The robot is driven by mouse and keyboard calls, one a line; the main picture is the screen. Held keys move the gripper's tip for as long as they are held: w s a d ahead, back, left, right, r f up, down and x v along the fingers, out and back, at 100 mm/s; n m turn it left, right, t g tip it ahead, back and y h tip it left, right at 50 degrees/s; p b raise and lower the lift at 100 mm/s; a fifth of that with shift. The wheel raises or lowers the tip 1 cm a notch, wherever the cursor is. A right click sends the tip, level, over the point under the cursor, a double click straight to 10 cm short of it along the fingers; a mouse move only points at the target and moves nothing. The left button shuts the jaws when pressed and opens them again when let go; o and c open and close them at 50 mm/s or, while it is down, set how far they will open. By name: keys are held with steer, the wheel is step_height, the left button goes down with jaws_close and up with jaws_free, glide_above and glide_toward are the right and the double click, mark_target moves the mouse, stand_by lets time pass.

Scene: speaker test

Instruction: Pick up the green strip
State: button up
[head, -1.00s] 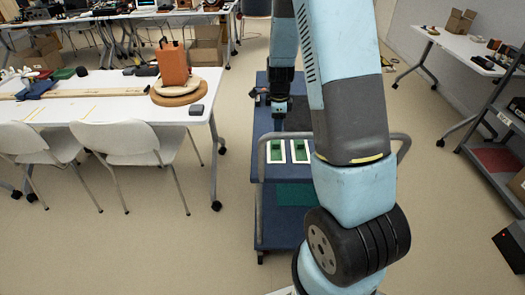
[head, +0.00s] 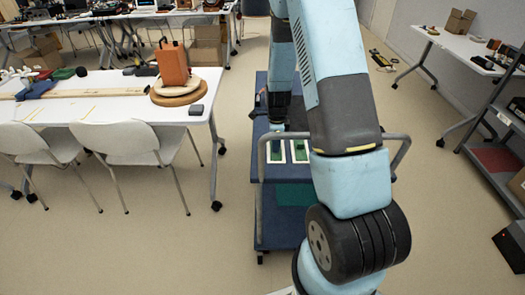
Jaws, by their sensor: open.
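Two green strips lie side by side in white frames on the blue cart (head: 290,172). The left strip (head: 276,154) and the right strip (head: 301,151) both show behind the cart's grey handle rail. My gripper (head: 277,128) hangs pointing down just beyond the far end of the left strip. It is open, with nothing seen in it. Its fingers are small and dark here, and I cannot tell its height above the cart top. My own arm covers the right part of the cart.
A grey rail (head: 262,165) rises at the cart's near end. A green sheet (head: 295,194) lies on the lower shelf. A white table (head: 120,90) with chairs stands at left, and a dark shelf rack (head: 490,165) at right. Floor between is clear.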

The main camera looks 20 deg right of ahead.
jaws_close()
stand_by(0.3)
steer(key=shift+r, duration=0.1)
